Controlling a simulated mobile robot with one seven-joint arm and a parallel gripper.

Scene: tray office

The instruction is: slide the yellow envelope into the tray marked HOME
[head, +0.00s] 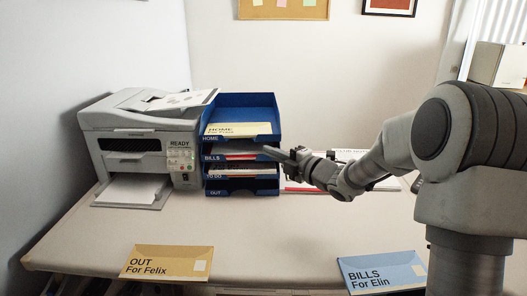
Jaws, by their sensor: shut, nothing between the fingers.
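My gripper (268,150) is shut and empty. It points left, in front of the right side of the stack near the BILLS level (213,158). I cannot tell whether it touches the stack. It hides part of the lower levels' right side.
A grey printer (128,120) with papers stands left of the stack. A tan envelope marked OUT For Felix (165,262) and a blue envelope marked BILLS For Elin (378,272) lie at the desk's front edge. Papers lie behind my gripper. The middle of the desk (250,225) is clear.

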